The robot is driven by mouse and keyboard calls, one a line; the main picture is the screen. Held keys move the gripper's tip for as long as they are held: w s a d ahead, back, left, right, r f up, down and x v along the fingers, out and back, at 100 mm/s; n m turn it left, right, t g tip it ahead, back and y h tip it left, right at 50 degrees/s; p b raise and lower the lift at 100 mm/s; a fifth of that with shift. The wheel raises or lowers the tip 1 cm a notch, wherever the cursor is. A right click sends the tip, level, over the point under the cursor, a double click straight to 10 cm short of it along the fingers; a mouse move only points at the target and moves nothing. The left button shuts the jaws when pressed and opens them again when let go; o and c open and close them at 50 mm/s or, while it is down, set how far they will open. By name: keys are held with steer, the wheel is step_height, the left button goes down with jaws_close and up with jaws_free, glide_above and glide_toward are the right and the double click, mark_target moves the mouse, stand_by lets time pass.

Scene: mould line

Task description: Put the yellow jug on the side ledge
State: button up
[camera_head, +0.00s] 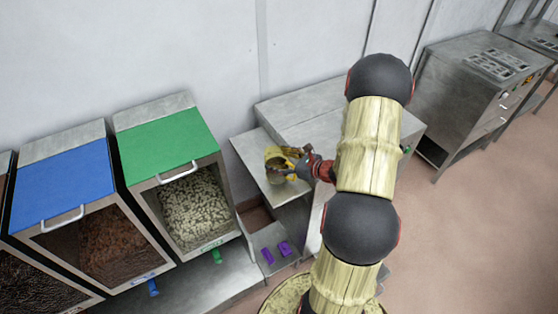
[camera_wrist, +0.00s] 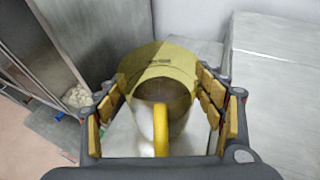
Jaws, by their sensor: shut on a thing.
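The yellow jug (camera_head: 273,153) is over the small grey metal side ledge (camera_head: 247,146), left of the larger metal bench. My gripper (camera_head: 290,158) reaches in from the right and is shut on the jug. In the wrist view the jug (camera_wrist: 178,68) sits between the two padded fingers of my gripper (camera_wrist: 160,105), with its yellow handle toward the camera. It looks roughly upright. I cannot tell whether its base touches the ledge or hangs just above it. Part of the jug is hidden behind the fingers in the head view.
A bin with a green lid (camera_head: 165,140) and one with a blue lid (camera_head: 62,190) stand left of the ledge. A metal bench (camera_head: 310,108) adjoins the ledge on the right. Two purple items (camera_head: 285,248) lie on a lower shelf. A wall runs behind.

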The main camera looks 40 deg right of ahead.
steer(key=shift+f, duration=0.15)
steer(key=o, duration=2.1)
